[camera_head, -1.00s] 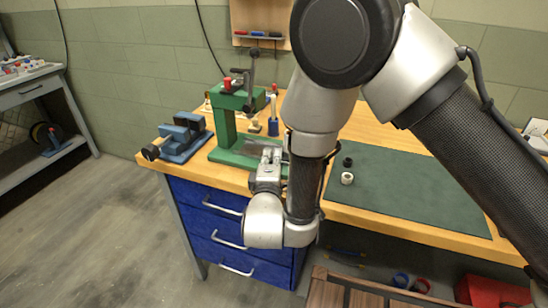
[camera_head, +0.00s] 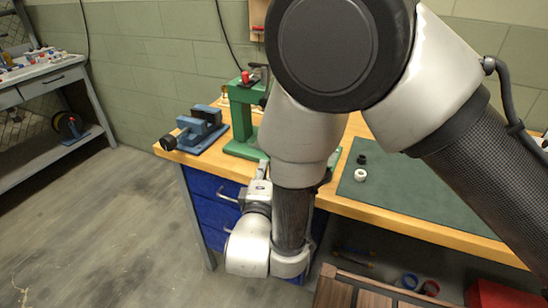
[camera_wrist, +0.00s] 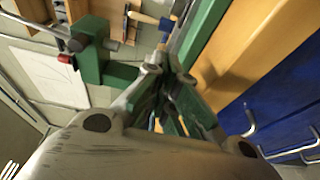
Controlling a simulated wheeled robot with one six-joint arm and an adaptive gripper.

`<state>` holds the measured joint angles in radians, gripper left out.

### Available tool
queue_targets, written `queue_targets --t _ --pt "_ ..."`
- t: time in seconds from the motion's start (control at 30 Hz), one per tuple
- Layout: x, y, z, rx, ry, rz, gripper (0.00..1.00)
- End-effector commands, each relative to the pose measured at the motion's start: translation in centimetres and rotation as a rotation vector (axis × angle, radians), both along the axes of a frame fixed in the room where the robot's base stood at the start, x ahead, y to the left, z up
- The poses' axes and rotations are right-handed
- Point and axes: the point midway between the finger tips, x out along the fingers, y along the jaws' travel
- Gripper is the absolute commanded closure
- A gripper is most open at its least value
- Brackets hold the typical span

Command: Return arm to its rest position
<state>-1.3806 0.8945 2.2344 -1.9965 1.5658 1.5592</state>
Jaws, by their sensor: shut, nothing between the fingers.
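My gripper (camera_head: 261,170) is shut and empty. In the head view it shows as a small part above my wrist, at the front edge of the workbench (camera_head: 440,233), close to the base of the green press (camera_head: 241,122). My own arm crosses the middle of the picture, and hides part of the press. In the wrist view the fingers of my gripper (camera_wrist: 166,82) come together near the centre, with green press parts (camera_wrist: 92,50) around and behind them. I cannot tell whether the fingers touch the press.
A blue vise (camera_head: 197,132) stands at the bench's left end, above blue drawers (camera_head: 208,204). A green mat (camera_head: 420,192) with a white ring (camera_head: 360,175) and a black ring (camera_head: 361,159) lies to the right. Open floor (camera_head: 100,225) is at left.

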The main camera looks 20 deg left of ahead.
Motion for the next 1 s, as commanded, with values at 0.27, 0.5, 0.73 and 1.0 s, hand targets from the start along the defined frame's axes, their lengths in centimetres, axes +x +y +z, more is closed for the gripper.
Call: queue_targets --t 0.27,0.5,0.73,1.0 --pt "-2.5 -0.6 0.0 0.001 -0.001 -0.001 1.00" --pt "0.6 -2.9 2.4 -0.003 0.002 -0.108 1.00" --pt "10.3 -15.5 10.4 -0.021 0.082 -0.544 1.00" --pt "13.5 -36.8 17.7 0.052 0.375 -1.084 1.00"
